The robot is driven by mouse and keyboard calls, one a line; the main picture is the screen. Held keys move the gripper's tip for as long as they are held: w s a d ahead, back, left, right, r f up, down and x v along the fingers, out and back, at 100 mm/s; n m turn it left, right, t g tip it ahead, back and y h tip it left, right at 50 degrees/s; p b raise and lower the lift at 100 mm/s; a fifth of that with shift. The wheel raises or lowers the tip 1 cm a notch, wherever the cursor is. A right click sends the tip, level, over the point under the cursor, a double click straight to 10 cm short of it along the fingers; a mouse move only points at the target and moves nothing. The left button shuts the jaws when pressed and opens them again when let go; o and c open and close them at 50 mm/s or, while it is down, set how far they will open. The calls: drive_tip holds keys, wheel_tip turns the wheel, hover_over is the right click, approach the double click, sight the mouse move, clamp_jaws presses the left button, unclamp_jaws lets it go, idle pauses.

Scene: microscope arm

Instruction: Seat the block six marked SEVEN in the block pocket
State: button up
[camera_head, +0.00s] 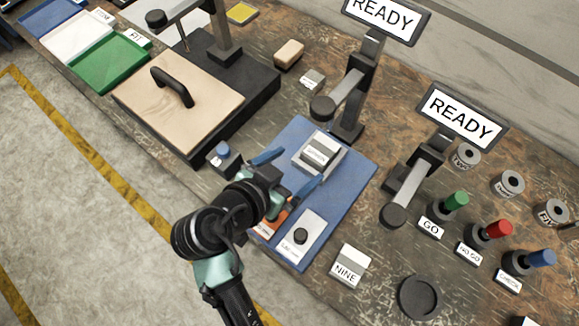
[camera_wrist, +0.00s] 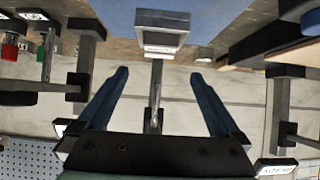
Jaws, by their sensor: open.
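A grey block (camera_head: 319,152) with a small, blurred label sits in the pale square block pocket (camera_head: 330,165) on the blue mat. The label could read SEVEN, but I cannot be sure. The block looks level, though I cannot tell whether it is fully down. My gripper (camera_head: 287,173) is open and empty, its blue fingers spread just in front of the pocket, apart from the block. In the wrist view, the pocket (camera_wrist: 163,18) shows at the top centre, beyond the open fingertips of my gripper (camera_wrist: 159,75).
On the blue mat (camera_head: 350,185), a white plate with a black knob (camera_head: 300,237) lies near my gripper. A NINE block (camera_head: 347,268) stands at the front. A dial-gauge stand (camera_head: 350,95) rises behind the pocket. Another grey block (camera_head: 312,82) lies farther back.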

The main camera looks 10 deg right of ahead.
drive_tip(key=w+a+r+n+t+y, duration=0.2)
drive_tip(key=w+r+t, duration=0.2)
drive_tip(key=r, duration=0.6)
drive_tip(key=w+a+r+n+t+y, duration=0.1)
drive_tip(key=w+a+r+t, duration=0.2)
drive_tip(key=r, duration=0.8)
drive_tip(key=w+a+r+n+t+y, duration=0.15)
drive_tip(key=w+r+t, duration=0.25)
drive_tip(key=r, duration=0.6)
drive_tip(key=s+r+n+t+y, duration=0.2)
drive_tip(key=s+r+n+t, duration=0.1)
drive_tip(key=r, duration=0.9)
drive_tip(key=s+a+r+n+t+y, duration=0.1)
drive_tip(key=s+r+t, duration=0.5)
drive_tip(key=r, duration=0.7)
drive_tip(key=shift+s+n+t+y, duration=0.3)
drive_tip(key=shift+s+n+y, duration=0.35)
drive_tip(key=shift+s+n, duration=0.35)
